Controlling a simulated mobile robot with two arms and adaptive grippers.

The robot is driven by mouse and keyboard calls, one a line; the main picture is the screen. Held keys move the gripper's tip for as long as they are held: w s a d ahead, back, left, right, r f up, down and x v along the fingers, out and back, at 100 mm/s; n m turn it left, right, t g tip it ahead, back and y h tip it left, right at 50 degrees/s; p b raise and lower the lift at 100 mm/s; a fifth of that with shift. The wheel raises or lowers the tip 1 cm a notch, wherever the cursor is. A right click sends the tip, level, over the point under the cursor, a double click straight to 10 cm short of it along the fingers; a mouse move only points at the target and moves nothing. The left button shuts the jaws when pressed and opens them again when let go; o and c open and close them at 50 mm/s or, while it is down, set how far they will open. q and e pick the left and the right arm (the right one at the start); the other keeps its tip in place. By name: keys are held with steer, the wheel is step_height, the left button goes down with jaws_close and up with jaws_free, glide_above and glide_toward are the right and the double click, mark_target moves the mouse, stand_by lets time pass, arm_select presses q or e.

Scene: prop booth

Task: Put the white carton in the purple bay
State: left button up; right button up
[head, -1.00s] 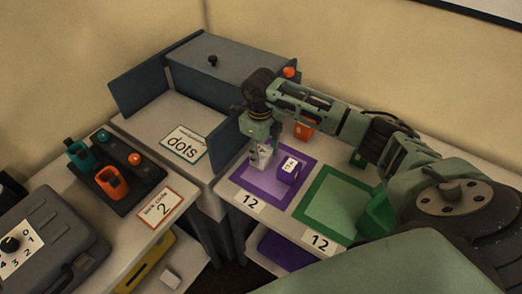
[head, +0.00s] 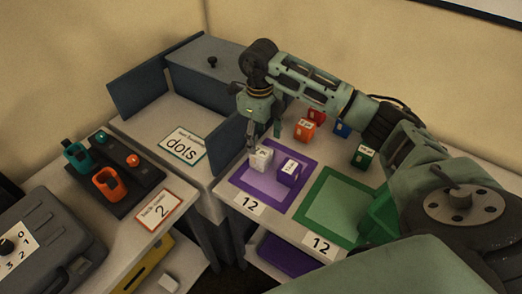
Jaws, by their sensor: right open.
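The white carton (head: 261,158) stands inside the purple bay (head: 247,187), near its back left corner. A purple carton (head: 289,171) stands just right of it in the same bay. My right gripper (head: 264,139) is open and hangs above the white carton, its fingers pointing down. The fingertips are small in the picture, and whether they still touch the carton is hard to tell. My left gripper is not in view.
A green bay (head: 323,224) lies right of the purple one. Orange (head: 304,130), red (head: 317,115), blue (head: 342,129) and green (head: 364,156) cartons stand behind. A dark panel (head: 226,143) rises left of the purple bay. A "dots" sign (head: 182,149) lies further left.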

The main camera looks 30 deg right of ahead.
mark_target(261, 152)
step_height(261, 152, up, 5)
steer(key=shift+r+b, duration=0.1)
steer(key=shift+b, duration=0.25)
stand_by(0.4)
